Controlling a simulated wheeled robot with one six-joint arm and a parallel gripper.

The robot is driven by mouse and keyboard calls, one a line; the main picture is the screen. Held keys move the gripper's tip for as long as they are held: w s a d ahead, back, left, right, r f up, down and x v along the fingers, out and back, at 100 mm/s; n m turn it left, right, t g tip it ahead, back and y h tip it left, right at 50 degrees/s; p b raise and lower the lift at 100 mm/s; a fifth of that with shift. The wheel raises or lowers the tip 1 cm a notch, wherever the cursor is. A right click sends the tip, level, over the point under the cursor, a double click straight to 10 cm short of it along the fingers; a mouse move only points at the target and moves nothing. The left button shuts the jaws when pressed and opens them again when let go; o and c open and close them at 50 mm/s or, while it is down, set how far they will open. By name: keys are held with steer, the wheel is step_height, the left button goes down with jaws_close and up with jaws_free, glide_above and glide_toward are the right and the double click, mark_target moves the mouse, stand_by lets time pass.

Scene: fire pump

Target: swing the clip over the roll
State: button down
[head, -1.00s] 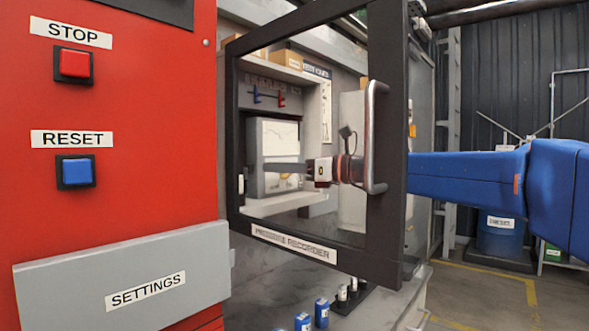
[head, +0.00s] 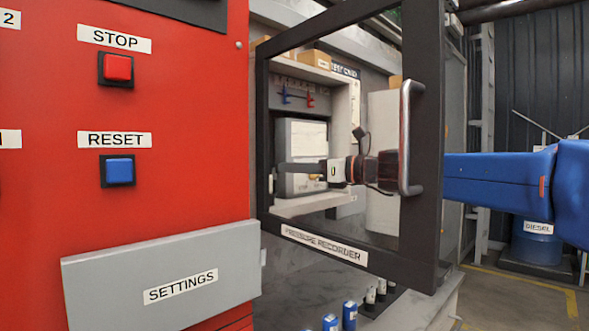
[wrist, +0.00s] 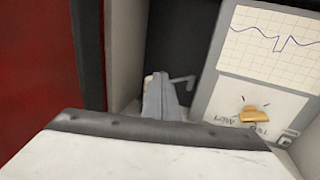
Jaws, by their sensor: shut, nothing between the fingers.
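The pressure recorder (head: 303,140) is a pale unit in the grey cabinet, seen behind the dark-framed door in the head view. Its chart paper (wrist: 268,40) carries a blue trace in the wrist view. My gripper (head: 284,170) reaches across the recorder's front, fingers pointing left. In the wrist view my gripper (wrist: 156,82) is shut and empty, left of the chart. A thin bent grey rod (wrist: 182,79) shows just beyond the fingertips; it may be the clip, and I cannot tell whether they touch. The roll is not clearly visible.
The door (head: 425,130) with its metal handle (head: 404,138) stands open in front of my arm. A yellow knob (wrist: 253,113) sits below the chart. A red panel (head: 200,180) is at the left. Blue and dark cylinders (head: 349,315) stand below the door.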

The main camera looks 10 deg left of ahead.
steer(key=shift+s+a, duration=0.35)
steer(key=shift+a, duration=0.3)
steer(key=shift+s+a, duration=0.35)
steer(key=shift+a, duration=0.25)
steer(key=shift+s+a, duration=0.25)
steer(key=shift+a, duration=0.85)
